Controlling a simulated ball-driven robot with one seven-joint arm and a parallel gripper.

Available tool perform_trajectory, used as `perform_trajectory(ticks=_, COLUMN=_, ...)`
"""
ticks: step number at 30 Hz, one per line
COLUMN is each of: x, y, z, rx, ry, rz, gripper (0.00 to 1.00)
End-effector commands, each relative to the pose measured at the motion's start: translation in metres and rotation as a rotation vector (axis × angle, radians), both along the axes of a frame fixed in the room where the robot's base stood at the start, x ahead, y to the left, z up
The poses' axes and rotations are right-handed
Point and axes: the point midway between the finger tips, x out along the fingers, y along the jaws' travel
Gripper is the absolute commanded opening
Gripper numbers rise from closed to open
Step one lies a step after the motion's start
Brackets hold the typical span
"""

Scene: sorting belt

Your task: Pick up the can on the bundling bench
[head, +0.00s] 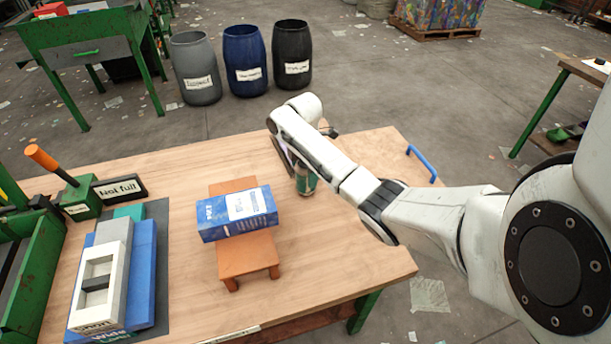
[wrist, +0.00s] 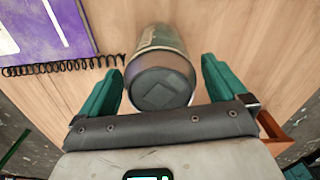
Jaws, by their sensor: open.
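The can (head: 306,183) stands on the wooden bundling bench (head: 342,255) in the head view, its upper part hidden by my arm; its visible side is green. In the wrist view the can (wrist: 160,72) shows its round grey end with a dark square on it. My gripper (wrist: 162,80) is open, with one teal finger on each side of the can's near end. A gap shows between each finger and the can. In the head view my gripper is mostly hidden behind my forearm.
A blue box (head: 238,213) lies on an orange stool (head: 247,256) left of the can. Stacked trays (head: 100,285) stand further left. A blue handle (head: 421,162) is at the bench's right edge. A purple item (wrist: 45,28) and a black coil (wrist: 65,67) lie near the can.

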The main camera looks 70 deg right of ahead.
Motion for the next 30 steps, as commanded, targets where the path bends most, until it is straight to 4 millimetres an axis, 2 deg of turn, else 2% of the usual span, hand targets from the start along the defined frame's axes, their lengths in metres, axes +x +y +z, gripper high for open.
perform_trajectory(ticks=3, x=0.000, y=0.001, z=-0.016, rx=0.000, ry=0.001, rz=0.000, gripper=0.99)
perform_trajectory(ticks=6, x=0.000, y=0.001, z=-0.023, rx=-0.001, ry=0.001, rz=0.000, gripper=0.99)
perform_trajectory(ticks=14, x=0.000, y=0.001, z=-0.026, rx=-0.001, ry=0.000, rz=0.000, gripper=0.99)
perform_trajectory(ticks=30, x=0.000, y=0.001, z=-0.026, rx=-0.001, ry=0.000, rz=0.000, gripper=0.48)
